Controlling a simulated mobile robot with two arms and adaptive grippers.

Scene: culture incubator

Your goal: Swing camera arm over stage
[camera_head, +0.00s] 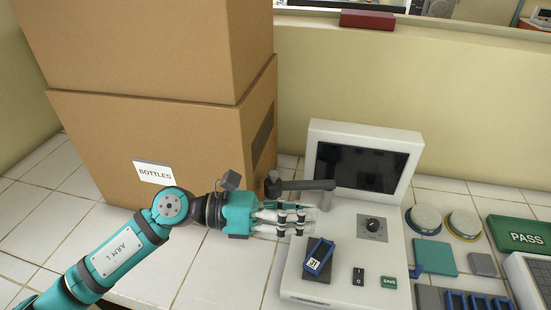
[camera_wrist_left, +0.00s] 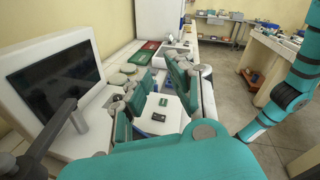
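The white device (camera_head: 300,290) has a dark screen (camera_head: 362,168) at its back. Its dark grey camera arm (camera_head: 303,184) runs left from a post near the screen to a rounded head (camera_head: 273,184) beyond the base's left edge, away from the stage. The camera arm also shows at the left of the left wrist view (camera_wrist_left: 48,135). The dark stage (camera_head: 316,278) sits on the base's front left and carries a blue item (camera_head: 319,257) marked 31. My left gripper (camera_head: 300,219) is open and empty, just in front of the camera arm. My right gripper is out of view.
Stacked cardboard boxes (camera_head: 160,120) stand behind my left arm. A knob (camera_head: 374,225), a black switch (camera_head: 358,276) and a green button (camera_head: 388,282) sit on the device. Round dishes (camera_head: 424,219) and a green PASS tray (camera_head: 522,235) lie to the right. Tiles at front left are clear.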

